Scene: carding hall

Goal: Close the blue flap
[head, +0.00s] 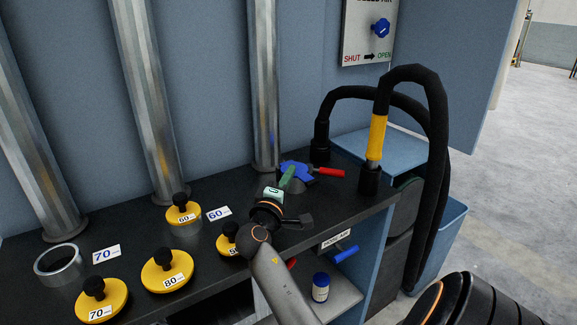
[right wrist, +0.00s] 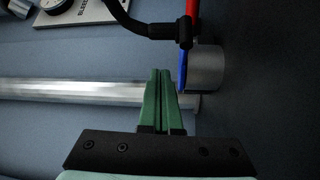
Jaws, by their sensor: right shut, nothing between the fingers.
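The blue flap (head: 297,166) is at the short grey port (head: 299,184) on the dark bench top, partly hidden behind my right gripper. A red handle (head: 328,172) sticks out to its right. In the right wrist view the blue flap (right wrist: 183,69) shows nearly edge-on at the mouth of the grey port (right wrist: 208,68); I cannot tell how far it stands open. My right gripper (head: 289,174) has its green fingers (right wrist: 163,74) together and empty, close beside the flap. Whether they touch it is unclear. My left gripper is not in view.
Yellow lids with black knobs (head: 167,271) and an open metal ring (head: 58,263) stand to the left on the bench. Metal pipes (head: 264,80) rise behind. A black hose with a yellow grip (head: 376,138) stands to the right. A blue-capped jar (head: 320,287) sits below.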

